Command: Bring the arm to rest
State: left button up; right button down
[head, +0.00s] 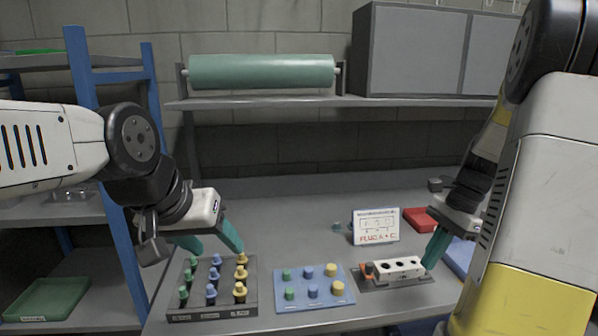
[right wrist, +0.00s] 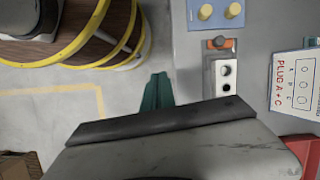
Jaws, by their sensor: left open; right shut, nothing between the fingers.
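My left gripper (head: 214,249) is open and empty, its green fingers pointing down over the back of the dark rack (head: 251,290) at the table's left. My right gripper (head: 428,264) is shut and empty, its green fingers tilted down beside the right end of the white block with holes (head: 400,265). In the right wrist view the shut fingers (right wrist: 157,92) show over the floor, apart from the white block (right wrist: 226,80). Much of my right arm covers the right side of the head view.
Several coloured pegs (head: 211,293) stand in the rack. A blue board (head: 300,302) with coloured knobs lies centre front. A card reading "PLUG A + C" (head: 376,226) stands behind the block, near a red tray (head: 420,219). A shelf (head: 400,101) spans the back. The table's middle back is clear.

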jog(key=s+a+r+n+t+h, duration=0.1)
jog(key=s+a+r+n+t, duration=0.2)
jog(key=s+a+r+n, duration=0.2)
jog(key=s+a+r+n+t, duration=0.4)
jog(key=s+a+r+n, duration=0.1)
jog(key=a+n, duration=0.5)
jog(key=shift+s+a+r+h, duration=0.15)
jog(key=shift+s+r+h, duration=0.25)
jog(key=shift+r, duration=0.45)
